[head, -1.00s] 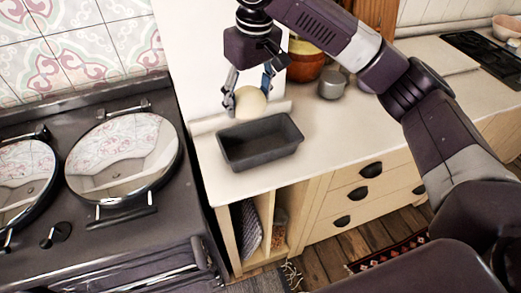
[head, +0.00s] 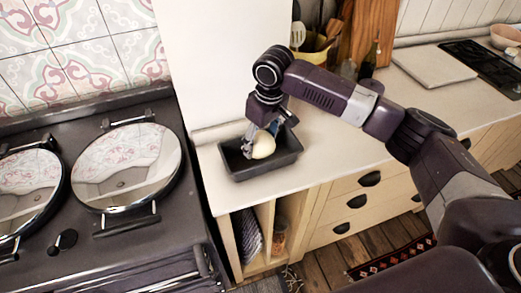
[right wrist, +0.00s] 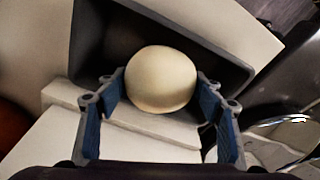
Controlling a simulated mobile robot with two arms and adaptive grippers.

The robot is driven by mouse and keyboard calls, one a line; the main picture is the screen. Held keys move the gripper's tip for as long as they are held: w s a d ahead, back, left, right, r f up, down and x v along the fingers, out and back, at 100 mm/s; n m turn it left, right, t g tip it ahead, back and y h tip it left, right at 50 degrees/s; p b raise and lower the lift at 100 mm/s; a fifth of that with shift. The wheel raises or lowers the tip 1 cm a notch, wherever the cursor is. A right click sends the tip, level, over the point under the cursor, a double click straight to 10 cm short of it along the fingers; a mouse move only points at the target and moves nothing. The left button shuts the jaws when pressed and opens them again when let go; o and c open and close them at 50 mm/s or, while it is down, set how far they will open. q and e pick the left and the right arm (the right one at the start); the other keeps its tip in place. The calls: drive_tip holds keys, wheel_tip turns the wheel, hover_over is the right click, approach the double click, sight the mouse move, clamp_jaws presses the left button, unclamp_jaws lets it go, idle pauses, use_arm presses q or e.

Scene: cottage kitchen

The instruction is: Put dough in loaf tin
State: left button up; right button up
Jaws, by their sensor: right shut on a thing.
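The dough (head: 263,145) is a smooth, pale round ball. My right gripper (head: 262,140) is shut on it, with a finger on either side. The loaf tin (head: 268,170) is dark grey and rectangular and stands on the cream worktop left of the drawers. In the head view the dough and the fingertips are at or within the tin's opening; I cannot tell if the dough touches the bottom. In the right wrist view the dough (right wrist: 160,79) sits between the blue finger pads, with the dark tin (right wrist: 120,35) behind it. My left gripper is out of view.
A dark range cooker (head: 85,235) with round shiny lids (head: 127,166) stands to the left. A pot of utensils (head: 312,45), bottles and wooden boards stand behind my right arm. The worktop right of the tin (head: 340,150) is clear.

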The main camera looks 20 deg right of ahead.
sight(263, 138)
wheel_tip(263, 138, down, 4)
drive_tip(key=shift+f+p, duration=0.25)
drive_tip(key=shift+p, duration=0.2)
drive_tip(key=shift+f, duration=0.15)
drive_tip(key=o, duration=1.5)
drive_tip(key=shift+f, duration=0.15)
drive_tip(key=shift+o, duration=0.2)
drive_tip(key=shift+r, duration=0.55)
drive_tip(key=r, duration=0.3)
drive_tip(key=s+r+b, duration=0.1)
drive_tip(key=r, duration=0.3)
drive_tip(key=r+b, duration=0.1)
drive_tip(key=r, duration=0.3)
drive_tip(key=shift+s+d, duration=0.3)
drive_tip(key=shift+d, duration=0.1)
